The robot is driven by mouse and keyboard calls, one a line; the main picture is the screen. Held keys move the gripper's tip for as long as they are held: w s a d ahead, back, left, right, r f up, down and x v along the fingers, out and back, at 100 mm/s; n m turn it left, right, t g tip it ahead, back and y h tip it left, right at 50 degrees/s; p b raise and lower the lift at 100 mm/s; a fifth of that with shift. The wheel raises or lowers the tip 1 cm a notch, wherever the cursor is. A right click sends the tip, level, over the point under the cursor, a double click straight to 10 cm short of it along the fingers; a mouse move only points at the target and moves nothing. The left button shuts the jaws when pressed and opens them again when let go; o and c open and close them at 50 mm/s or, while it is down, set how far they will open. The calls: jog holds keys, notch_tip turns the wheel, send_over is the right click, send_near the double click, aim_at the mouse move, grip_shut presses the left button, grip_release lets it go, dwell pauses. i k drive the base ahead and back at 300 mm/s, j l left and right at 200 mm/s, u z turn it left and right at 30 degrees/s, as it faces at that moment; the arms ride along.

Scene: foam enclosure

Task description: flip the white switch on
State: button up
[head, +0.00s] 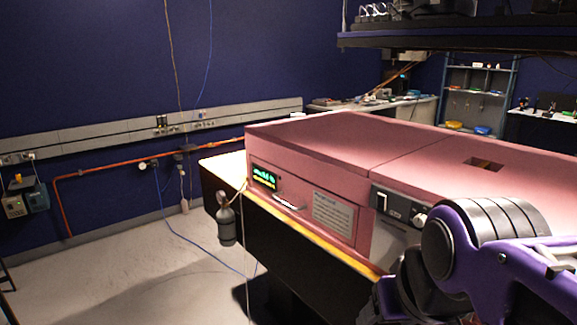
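A small white switch (382,201) sits on a dark control panel (398,209) on the front face of a pink box-shaped machine. It is too small to tell whether it is on or off. My purple and black arm fills the lower right of the head view, in front of the machine and just right of and below the panel. It covers part of the machine front there. My gripper's fingers do not show; the arm runs out of the picture at the bottom.
The pink enclosure (345,140) stands on a dark table with a yellow edge (262,209). A green lit display (265,178), a handle (289,202) and a label plate (333,214) are left of the panel. A grey canister (226,222) hangs at the corner. The floor at left is clear.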

aim_at(381, 203)
jog(key=k+l+z, duration=0.1)
jog(key=l+z, duration=0.25)
jog(key=k+l+z, duration=0.1)
jog(key=z, duration=0.3)
jog(key=i+j+z, duration=0.35)
jog(key=j+z, duration=0.15)
jog(key=i+j+z, duration=0.15)
jog(key=j, duration=0.75)
jog(key=i+j+z, duration=0.15)
jog(key=j, duration=0.8)
jog(key=k+l, duration=0.05)
